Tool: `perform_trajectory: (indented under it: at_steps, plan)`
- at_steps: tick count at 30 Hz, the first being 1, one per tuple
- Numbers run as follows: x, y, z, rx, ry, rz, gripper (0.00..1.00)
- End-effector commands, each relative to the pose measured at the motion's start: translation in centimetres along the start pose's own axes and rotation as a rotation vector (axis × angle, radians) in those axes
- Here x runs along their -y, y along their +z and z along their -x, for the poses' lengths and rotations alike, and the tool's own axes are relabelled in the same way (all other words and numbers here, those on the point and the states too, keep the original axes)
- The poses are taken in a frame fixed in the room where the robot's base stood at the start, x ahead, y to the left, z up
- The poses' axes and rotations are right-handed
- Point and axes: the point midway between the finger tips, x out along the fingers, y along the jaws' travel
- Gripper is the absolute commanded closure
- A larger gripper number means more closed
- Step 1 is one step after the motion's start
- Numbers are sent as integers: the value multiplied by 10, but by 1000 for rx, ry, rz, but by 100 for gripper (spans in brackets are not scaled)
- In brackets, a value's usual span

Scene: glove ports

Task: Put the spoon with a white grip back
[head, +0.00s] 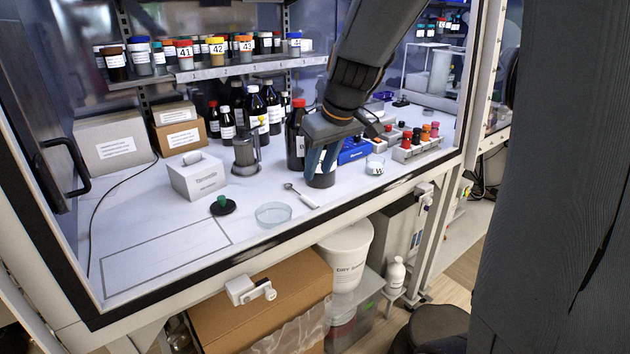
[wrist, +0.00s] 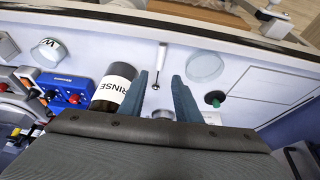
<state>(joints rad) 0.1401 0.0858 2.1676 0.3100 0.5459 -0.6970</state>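The spoon with a white grip (head: 307,200) lies on the white bench top, its bowl end toward the back and its grip toward the front edge. It also shows in the wrist view (wrist: 162,56), with its small metal bowl between my fingers in the picture. My gripper (head: 320,172) is open and empty, pointing down above the bench to the right of the spoon in the head view. Its two blue-grey fingers also show in the wrist view (wrist: 164,80). I cannot tell its exact height above the spoon.
A dark RINSE bottle (wrist: 114,84) stands close beside my fingers. A glass dish (head: 273,214), a black disc with a green knob (head: 223,205) and a tissue box (head: 197,176) stand to the left. A small labelled jar (head: 375,164) and blue box (head: 354,150) are to the right.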

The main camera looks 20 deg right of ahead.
Motion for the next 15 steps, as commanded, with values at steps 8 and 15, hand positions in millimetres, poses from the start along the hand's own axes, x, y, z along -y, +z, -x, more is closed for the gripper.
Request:
perform_trajectory:
  at_steps: [8, 15]
  plan:
    - [11, 19, 7, 35, -3, -30, 70]
    - [69, 138, -38, 226, 26, -213, 70]
